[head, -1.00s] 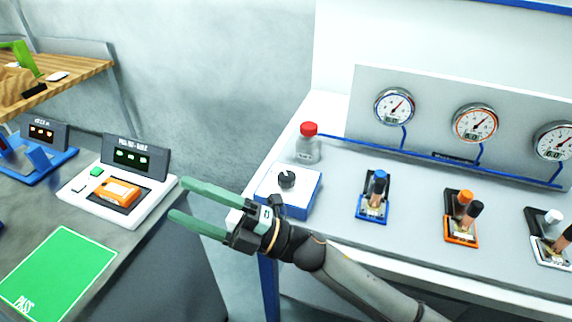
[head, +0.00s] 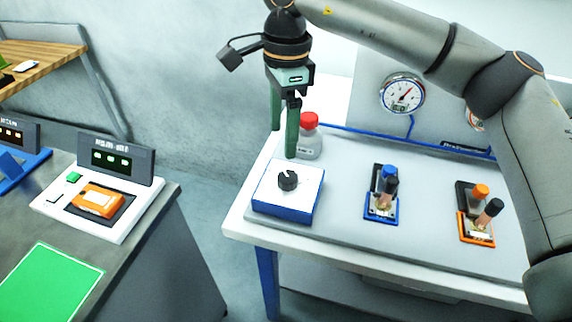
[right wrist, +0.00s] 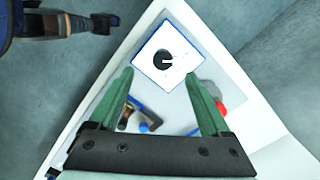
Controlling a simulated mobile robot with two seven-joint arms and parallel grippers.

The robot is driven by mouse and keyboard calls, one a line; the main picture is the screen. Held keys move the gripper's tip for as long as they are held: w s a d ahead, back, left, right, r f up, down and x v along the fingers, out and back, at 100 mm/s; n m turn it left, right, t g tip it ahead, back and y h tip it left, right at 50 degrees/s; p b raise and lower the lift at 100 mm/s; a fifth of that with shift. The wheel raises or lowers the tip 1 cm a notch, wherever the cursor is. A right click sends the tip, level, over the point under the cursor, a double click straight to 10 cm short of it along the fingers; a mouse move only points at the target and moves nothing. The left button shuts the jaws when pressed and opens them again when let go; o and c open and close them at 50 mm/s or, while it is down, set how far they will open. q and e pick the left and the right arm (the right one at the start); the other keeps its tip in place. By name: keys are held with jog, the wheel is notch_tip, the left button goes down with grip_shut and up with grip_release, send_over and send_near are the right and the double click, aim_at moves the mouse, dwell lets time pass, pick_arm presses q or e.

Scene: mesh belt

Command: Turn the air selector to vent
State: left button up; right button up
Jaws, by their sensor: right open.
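The air selector is a blue box with a white top (head: 300,182) and a round black knob (head: 288,180), standing at the left end of the bench. In the right wrist view the selector's white top (right wrist: 178,72) lies beyond the fingertips, with its black knob (right wrist: 163,61) and a pale pointer mark. Its lettering is too small to read. My right gripper (head: 283,140) points down above and behind the knob, apart from it, open and empty. Its two green fingers also show in the right wrist view (right wrist: 160,80). My left gripper is not in view.
Blue (head: 382,200) and orange (head: 476,215) valve units stand to the right. A gauge (head: 402,94) is on the panel behind. An orange device (head: 98,200) lies in a white fixture on the left table.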

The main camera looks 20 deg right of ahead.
aim_at(289, 176)
jog(key=shift+h, duration=0.3)
jog(key=f, duration=0.3)
jog(key=d+f+p, duration=0.1)
jog(key=f, duration=0.7)
jog(key=shift+w+d+f, duration=0.15)
jog(key=shift+w+f, duration=0.1)
jog(key=shift+w, duration=0.05)
jog(key=shift+c, duration=0.2)
grip_shut()
